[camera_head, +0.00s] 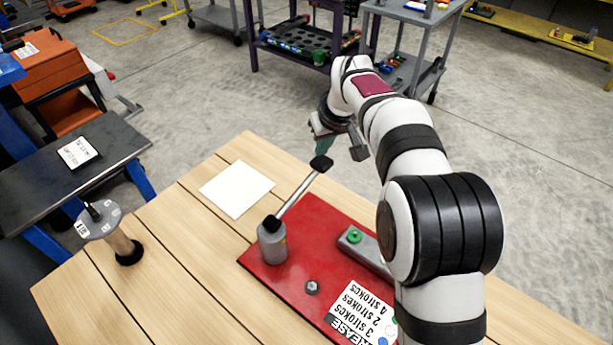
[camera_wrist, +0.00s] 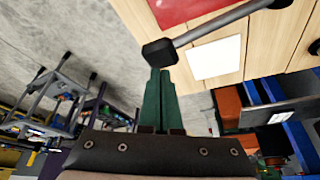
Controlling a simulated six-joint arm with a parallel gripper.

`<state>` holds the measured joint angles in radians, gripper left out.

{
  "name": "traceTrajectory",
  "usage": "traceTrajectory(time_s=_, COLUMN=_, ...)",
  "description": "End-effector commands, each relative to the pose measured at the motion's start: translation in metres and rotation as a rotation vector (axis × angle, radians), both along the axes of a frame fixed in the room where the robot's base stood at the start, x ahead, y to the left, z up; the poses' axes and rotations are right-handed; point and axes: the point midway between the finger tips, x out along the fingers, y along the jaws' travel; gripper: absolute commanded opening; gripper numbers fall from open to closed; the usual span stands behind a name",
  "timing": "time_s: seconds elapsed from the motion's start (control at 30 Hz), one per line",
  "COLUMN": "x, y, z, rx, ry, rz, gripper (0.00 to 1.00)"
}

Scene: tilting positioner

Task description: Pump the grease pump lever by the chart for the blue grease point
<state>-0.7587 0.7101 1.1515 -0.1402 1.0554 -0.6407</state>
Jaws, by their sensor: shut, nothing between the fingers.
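The grease pump (camera_head: 272,244) is a grey cylinder on a red plate (camera_head: 312,222). Its lever (camera_head: 298,195) slants up and to the right, ending in a black knob (camera_head: 321,163). My gripper (camera_head: 323,146) is shut and empty, its green fingers right by the knob. In the wrist view the shut fingertips (camera_wrist: 160,72) lie just below the knob (camera_wrist: 160,52); I cannot tell whether they touch. The stroke chart (camera_head: 357,312) lies upside down in the picture, listing 2, 3 and 4 strokes. A blue dot (camera_head: 383,341) shows on it, partly cut off. I cannot make out a blue grease point.
A grey block with a green fitting (camera_head: 355,236) and a small grey fitting (camera_head: 312,287) sit on the plate. A white sheet (camera_head: 237,189) lies on the wooden table. A round-topped stand (camera_head: 101,219) is at left. My arm hides the plate's right side.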

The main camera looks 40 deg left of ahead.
Motion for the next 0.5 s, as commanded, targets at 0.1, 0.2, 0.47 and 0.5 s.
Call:
traceTrajectory(time_s=0.1, x=0.001, y=0.000, z=0.017, rx=0.002, ry=-0.003, rz=-0.001, gripper=0.00)
traceTrajectory(time_s=0.2, x=0.001, y=0.000, z=0.032, rx=0.003, ry=-0.004, rz=-0.001, gripper=0.00)
traceTrajectory(time_s=0.47, x=0.001, y=0.000, z=0.065, rx=0.002, ry=-0.003, rz=-0.001, gripper=0.00)
traceTrajectory(time_s=0.5, x=0.001, y=0.000, z=0.068, rx=0.002, ry=-0.003, rz=-0.001, gripper=0.00)
